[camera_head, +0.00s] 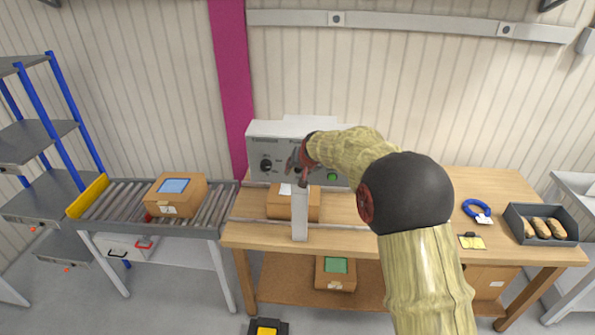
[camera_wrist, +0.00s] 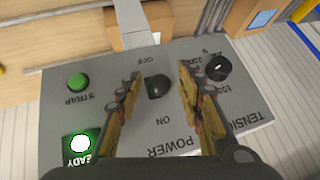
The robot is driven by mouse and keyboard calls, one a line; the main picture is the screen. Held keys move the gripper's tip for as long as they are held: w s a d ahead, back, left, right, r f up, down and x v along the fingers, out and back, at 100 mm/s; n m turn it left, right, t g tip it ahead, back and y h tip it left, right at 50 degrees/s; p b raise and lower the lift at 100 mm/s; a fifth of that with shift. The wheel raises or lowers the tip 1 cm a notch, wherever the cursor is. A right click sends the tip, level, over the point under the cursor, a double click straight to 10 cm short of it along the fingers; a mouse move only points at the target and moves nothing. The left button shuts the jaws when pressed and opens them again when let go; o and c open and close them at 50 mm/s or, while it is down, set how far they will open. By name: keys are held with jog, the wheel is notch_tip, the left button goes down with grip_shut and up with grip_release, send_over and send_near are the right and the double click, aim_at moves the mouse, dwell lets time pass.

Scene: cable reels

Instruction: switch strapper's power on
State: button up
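The strapper (camera_head: 290,130) is a grey box at the back of the wooden table, its panel facing me. In the wrist view its panel (camera_wrist: 225,115) appears upside down. The black power knob (camera_wrist: 157,88) has OFF above it and ON below it in that view. I cannot tell clearly where the knob points. My gripper (camera_wrist: 160,78) is open, with one finger on each side of the knob; contact is not clear. In the head view my gripper (camera_head: 298,165) is in front of the panel and partly hides it.
The panel also has a TENSION knob (camera_wrist: 219,68), a green STRAP button (camera_wrist: 78,82) and a brightly lit READY light (camera_wrist: 82,143). A carton (camera_head: 282,205) and a grey post (camera_head: 300,215) stand before the strapper. A roller conveyor (camera_head: 125,200) adjoins the table's left side.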

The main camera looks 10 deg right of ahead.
jog(key=v, duration=1.1)
jog(key=shift+r, duration=0.2)
jog(key=shift+s, duration=0.15)
jog(key=s+f+n+g+b, duration=0.1)
jog(key=s+f+b, duration=0.5)
jog(key=s, duration=0.9)
jog(key=s+f+n+b, duration=0.1)
jog(key=s+f+b, duration=0.6)
jog(key=s, duration=0.8)
jog(key=s+f+n+g+b, duration=0.1)
jog(key=s+f+b, duration=0.6)
jog(key=s, duration=0.8)
jog(key=shift+s+a+f+n+g+h+b, duration=0.2)
jog(key=shift+s+a+n+g+h+b, duration=0.15)
jog(key=shift+b, duration=0.4)
jog(key=shift+d, duration=0.1)
